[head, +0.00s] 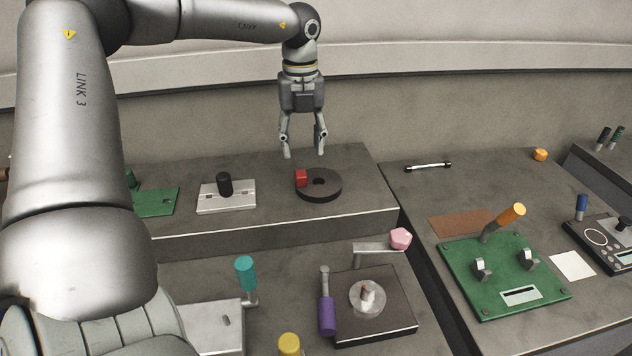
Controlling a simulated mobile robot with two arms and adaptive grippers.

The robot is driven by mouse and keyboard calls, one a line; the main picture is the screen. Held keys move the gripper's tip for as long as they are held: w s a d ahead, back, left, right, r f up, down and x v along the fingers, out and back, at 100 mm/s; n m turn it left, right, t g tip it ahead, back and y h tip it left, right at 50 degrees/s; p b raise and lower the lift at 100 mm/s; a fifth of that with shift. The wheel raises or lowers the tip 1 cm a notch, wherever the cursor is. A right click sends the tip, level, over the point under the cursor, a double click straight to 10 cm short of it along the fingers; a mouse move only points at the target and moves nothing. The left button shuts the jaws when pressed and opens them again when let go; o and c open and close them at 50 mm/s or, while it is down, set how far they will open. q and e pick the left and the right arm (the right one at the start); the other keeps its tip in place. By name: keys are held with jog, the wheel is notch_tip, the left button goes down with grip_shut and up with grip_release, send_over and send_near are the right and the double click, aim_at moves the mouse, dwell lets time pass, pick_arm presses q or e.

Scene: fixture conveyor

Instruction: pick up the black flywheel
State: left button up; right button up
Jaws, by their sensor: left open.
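The black flywheel (326,190) is a flat dark disc with a centre hole, lying on the raised grey bench at the back. A small red block (301,178) sits at its left rim. My left gripper (304,153) points down above the flywheel, open and empty. Its fingertips appear a little above and behind the disc, apart from it. My right gripper is not in view.
Left of the flywheel are a light plate with a black knob (225,186) and a green plate (155,201). In front stand a dark fixture with a clear disc (375,325), a purple handle (327,315) and a teal handle (245,272). A green lever board (505,280) lies right.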

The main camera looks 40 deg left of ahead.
aim_at(301, 173)
pick_arm(q)
notch_tip(301, 173, down, 3)
jog(key=shift+s+f+b, duration=0.1)
jog(key=shift+f+b, duration=0.1)
jog(key=shift+b, duration=0.5)
jog(key=shift+f, duration=0.35)
jog(key=shift+a+f+b, duration=0.15)
jog(key=shift+f+b, duration=0.15)
jog(key=shift+f, duration=0.25)
jog(key=f, duration=0.2)
jog(key=f+b, duration=0.1)
jog(key=shift+a+f, duration=0.2)
jog(key=shift+f, duration=0.35)
jog(key=shift+r, duration=0.1)
jog(key=c, duration=0.9)
grip_shut()
jog(key=shift+r, duration=0.1)
